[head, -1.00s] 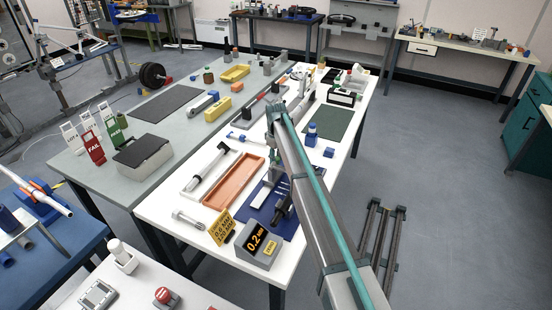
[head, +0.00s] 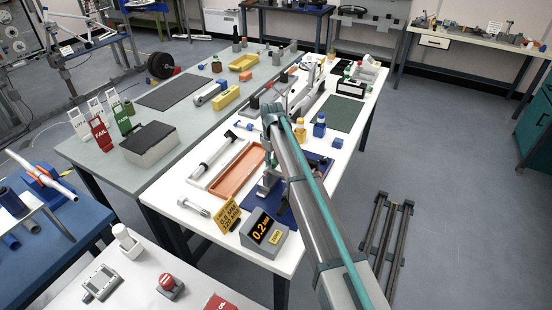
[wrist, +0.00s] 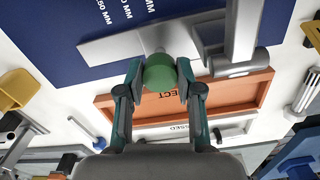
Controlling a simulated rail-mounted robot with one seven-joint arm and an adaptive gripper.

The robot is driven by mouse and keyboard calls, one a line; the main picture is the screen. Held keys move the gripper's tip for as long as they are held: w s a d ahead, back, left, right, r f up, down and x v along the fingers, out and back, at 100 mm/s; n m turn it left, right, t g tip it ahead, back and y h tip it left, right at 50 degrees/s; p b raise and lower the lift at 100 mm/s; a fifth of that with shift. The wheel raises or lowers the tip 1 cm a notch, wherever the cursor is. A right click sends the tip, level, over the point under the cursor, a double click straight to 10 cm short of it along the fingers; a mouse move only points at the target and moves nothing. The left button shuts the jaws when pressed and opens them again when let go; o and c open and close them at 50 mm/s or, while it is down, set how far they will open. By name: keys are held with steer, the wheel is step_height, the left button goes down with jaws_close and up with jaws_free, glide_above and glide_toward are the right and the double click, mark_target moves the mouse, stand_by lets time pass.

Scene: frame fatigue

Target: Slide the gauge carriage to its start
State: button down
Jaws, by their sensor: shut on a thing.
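In the wrist view, my gripper (wrist: 160,78) is shut on a round green knob (wrist: 160,70), one fingertip on each side. The knob sits by a flat silver plate (wrist: 110,47) and metal post, which look like the gauge carriage. They are over a blue mat (wrist: 50,60) with white millimetre labels. In the head view, my gripper (head: 268,180) is low over the left edge of the blue mat (head: 284,214). My arm hides much of the gauge and mat there.
An orange tray (head: 224,188) lies close on the left. A grey display box (head: 272,246) reading 0.2 and a yellow sign (head: 229,213) stand at the table's near end. A bolt-like part (head: 194,206) lies left of the sign. Blue pieces (head: 319,130) stand farther back.

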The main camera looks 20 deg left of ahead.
steer(key=shift+s, duration=0.25)
steer(key=c, duration=1)
jaws_free()
steer(key=shift+c, duration=0.2)
step_height(320, 180, up, 12)
